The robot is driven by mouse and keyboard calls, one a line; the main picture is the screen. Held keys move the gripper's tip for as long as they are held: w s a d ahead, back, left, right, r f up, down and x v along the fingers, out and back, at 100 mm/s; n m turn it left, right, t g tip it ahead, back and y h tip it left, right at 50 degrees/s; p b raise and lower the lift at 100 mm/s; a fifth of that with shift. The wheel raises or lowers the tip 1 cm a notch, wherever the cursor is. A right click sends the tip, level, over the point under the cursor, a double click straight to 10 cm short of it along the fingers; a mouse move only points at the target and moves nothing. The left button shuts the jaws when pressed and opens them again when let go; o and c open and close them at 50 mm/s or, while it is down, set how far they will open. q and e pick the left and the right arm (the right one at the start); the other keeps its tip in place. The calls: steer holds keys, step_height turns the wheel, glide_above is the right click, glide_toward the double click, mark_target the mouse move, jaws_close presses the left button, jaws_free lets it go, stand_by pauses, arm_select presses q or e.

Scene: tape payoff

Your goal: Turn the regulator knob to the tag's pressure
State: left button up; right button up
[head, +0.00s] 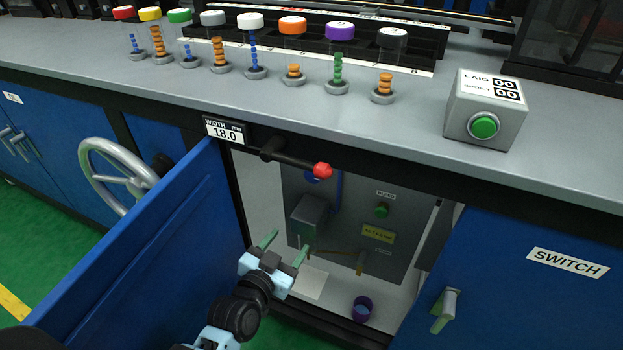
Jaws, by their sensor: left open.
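A yellow tag (378,234) is on the grey panel (345,205) inside the open cabinet; its print is too small to read surely. A green knob or button (381,210) sits above it, under a small white label. A round blue part (313,178) shows at the panel's upper left, partly hidden behind a red-tipped rod. I cannot tell which part is the regulator knob. My left gripper (286,247) is open, with apparently nothing between its fingers, at the cabinet opening, in front of the panel's lower left. My right gripper is not in view.
The open blue door (165,260) stands left of my left arm. The black rod with a red tip (322,170) juts out above the opening. A grey box (308,219) and brass pipe (345,252) are near the gripper. A purple cup (362,309) stands on the cabinet floor.

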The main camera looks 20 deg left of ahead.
arm_select(q)
steer(key=t, duration=0.2)
glide_toward(311, 177)
steer(key=w, duration=0.4)
steer(key=w+b, duration=0.1)
steer(key=w, duration=0.3)
steer(key=shift+w+d+f+b, duration=0.15)
steer(key=shift+d+b, duration=0.1)
steer(key=shift+b, duration=0.15)
steer(key=shift+w+b, duration=0.3)
steer(key=shift+w, duration=0.6)
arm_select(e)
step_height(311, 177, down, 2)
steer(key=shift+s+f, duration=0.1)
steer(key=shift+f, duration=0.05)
arm_select(q)
steer(key=shift+c, duration=0.4)
steer(key=c, duration=0.9)
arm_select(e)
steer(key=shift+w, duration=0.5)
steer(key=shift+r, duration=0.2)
